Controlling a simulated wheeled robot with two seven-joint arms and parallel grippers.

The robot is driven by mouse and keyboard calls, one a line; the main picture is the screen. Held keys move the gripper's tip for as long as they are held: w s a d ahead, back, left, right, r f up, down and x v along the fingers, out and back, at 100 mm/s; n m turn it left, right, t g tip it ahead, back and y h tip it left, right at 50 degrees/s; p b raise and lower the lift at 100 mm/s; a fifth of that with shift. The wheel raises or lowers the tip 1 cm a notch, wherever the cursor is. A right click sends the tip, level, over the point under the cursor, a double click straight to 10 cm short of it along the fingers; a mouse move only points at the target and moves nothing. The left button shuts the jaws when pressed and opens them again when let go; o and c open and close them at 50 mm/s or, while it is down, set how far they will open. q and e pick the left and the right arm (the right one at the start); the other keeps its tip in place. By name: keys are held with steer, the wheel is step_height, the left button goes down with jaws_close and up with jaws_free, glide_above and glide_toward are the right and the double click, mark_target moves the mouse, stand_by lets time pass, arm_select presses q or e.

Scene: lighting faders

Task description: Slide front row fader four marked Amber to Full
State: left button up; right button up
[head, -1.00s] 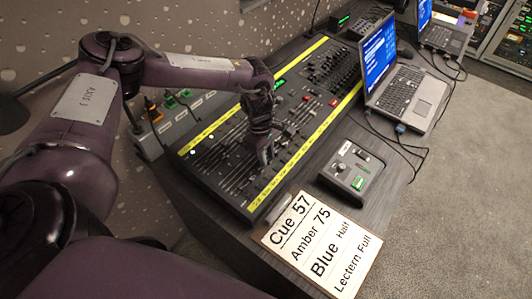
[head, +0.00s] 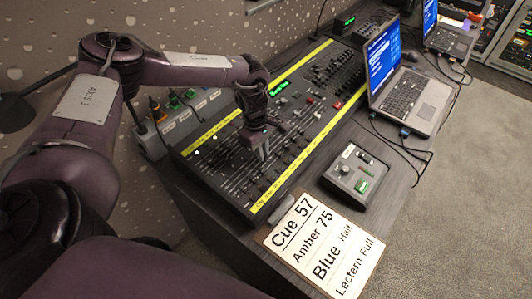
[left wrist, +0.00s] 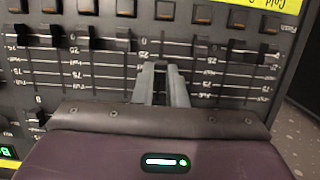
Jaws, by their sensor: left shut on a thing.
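The lighting console (head: 232,196) lies across the desk, with rows of faders and yellow label strips (head: 284,177). My left gripper (head: 262,151) is over the front part of the console, pointing down. The left wrist view shows its two grey fingers (left wrist: 161,80) shut on a fader cap, which they mostly hide. Other dark fader caps stand beside it, to the left (left wrist: 112,40) and right (left wrist: 266,52). The scale marks appear upside down there. The label of the held fader cannot be read. My right gripper is not in view.
A card (head: 325,245) on the desk's front edge reads Cue 57, Amber 75, Blue Half, Lectern Full. A small control box (head: 355,173) and a laptop (head: 402,90) stand right of the console. Square flash buttons (left wrist: 165,10) line one end of the faders.

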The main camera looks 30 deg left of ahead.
arm_select(q)
steer(key=shift+w+a+r, duration=0.1)
steer(key=shift+w+a, duration=0.05)
steer(key=shift+a, duration=0.65)
steer(key=shift+w+a+r, duration=0.1)
steer(key=shift+a, duration=0.65)
steer(key=o, duration=0.4)
steer(key=shift+r+p, duration=1.2)
steer(key=shift+r, duration=0.05)
